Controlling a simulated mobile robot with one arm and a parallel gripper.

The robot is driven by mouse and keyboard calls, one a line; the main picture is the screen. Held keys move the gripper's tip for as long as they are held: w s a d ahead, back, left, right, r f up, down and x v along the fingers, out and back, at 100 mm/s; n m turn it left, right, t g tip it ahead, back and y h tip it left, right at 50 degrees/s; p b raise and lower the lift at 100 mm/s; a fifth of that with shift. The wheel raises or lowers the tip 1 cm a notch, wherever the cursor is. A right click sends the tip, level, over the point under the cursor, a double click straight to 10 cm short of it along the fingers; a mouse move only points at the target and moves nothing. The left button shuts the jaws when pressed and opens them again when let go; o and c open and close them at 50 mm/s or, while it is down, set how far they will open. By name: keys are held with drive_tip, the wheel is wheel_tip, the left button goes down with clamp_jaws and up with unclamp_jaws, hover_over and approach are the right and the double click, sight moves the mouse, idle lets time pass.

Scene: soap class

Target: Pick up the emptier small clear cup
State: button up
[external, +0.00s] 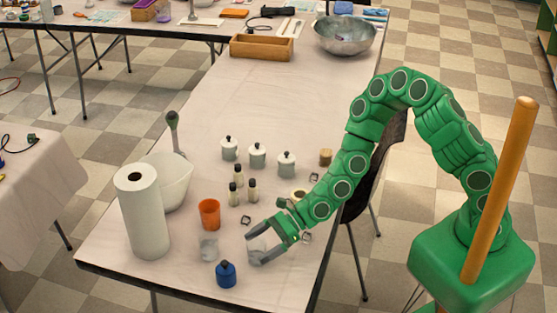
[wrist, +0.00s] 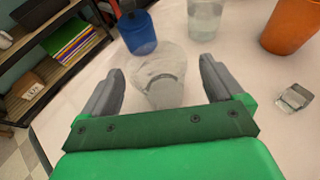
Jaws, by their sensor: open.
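One small clear cup (wrist: 158,72) stands between my two open fingers in the wrist view; it looks nearly empty, with a faint ring low in it. It also shows faintly at my gripper in the external view (external: 257,245). A second small clear cup (wrist: 205,18) stands farther off at the top of the wrist view and seems to hold clear liquid; the external view shows it left of my gripper (external: 208,247). My gripper (wrist: 160,80) is open around the first cup, with a visible gap on each side. In the external view my gripper (external: 262,246) is low over the table.
A blue bottle (external: 226,275) stands close to the cups, near the table's front edge. An orange cup (external: 209,213) is behind the second cup. A paper towel roll (external: 143,215) and white bowl (external: 172,182) stand left. A small clear block (wrist: 294,97) lies right of my gripper.

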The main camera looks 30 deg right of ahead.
drive_tip(key=shift+x, duration=0.85)
drive_tip(key=shift+c, duration=0.2)
drive_tip(key=c, duration=1)
